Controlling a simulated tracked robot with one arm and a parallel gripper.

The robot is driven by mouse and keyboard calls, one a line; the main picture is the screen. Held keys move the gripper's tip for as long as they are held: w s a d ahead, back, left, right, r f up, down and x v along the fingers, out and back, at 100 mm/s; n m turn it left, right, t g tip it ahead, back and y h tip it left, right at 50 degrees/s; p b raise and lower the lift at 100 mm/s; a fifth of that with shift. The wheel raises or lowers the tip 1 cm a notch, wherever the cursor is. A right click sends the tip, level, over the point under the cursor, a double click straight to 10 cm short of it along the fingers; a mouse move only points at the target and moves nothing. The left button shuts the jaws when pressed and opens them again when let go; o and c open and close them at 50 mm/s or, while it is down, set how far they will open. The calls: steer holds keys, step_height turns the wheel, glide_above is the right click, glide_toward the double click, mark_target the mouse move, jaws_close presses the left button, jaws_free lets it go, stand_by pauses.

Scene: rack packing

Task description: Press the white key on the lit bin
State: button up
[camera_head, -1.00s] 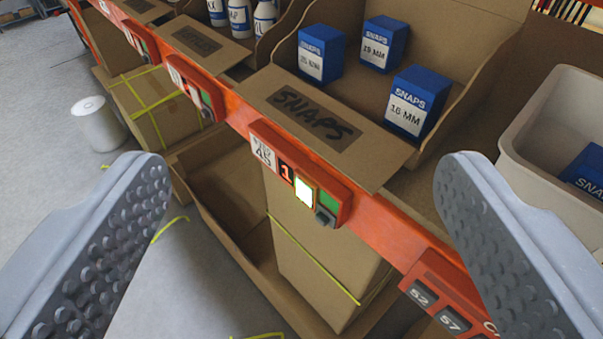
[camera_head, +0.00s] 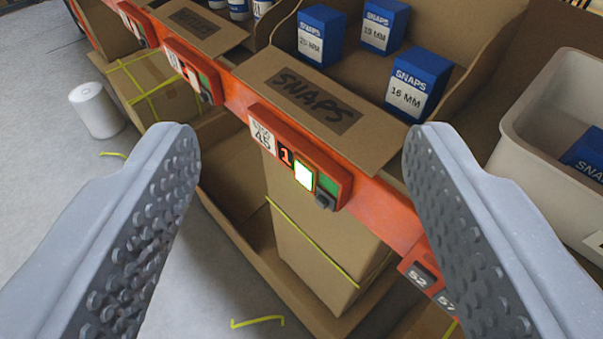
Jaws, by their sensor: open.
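The lit bin is the cardboard SNAPS bin (camera_head: 262,66), holding blue SNAPS boxes (camera_head: 418,82). On the orange rail below its front is a red module (camera_head: 274,124) with a label reading 45 and a display showing 1. Its white key (camera_head: 303,175) glows, with a green panel (camera_head: 328,184) and a small dark button (camera_head: 325,200) beside it. My gripper (camera_head: 294,140) is open and empty. Its two grey studded fingers stand wide apart on either side of the module, and neither appears to touch it.
The orange rail (camera_head: 385,208) runs diagonally across, with another module (camera_head: 193,72) to the upper left and number plates at lower right. A pale tote (camera_head: 520,120) with a blue box stands at right. Cardboard boxes (camera_head: 325,250) stand below; grey floor is at left.

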jaws_close()
stand_by(1.4)
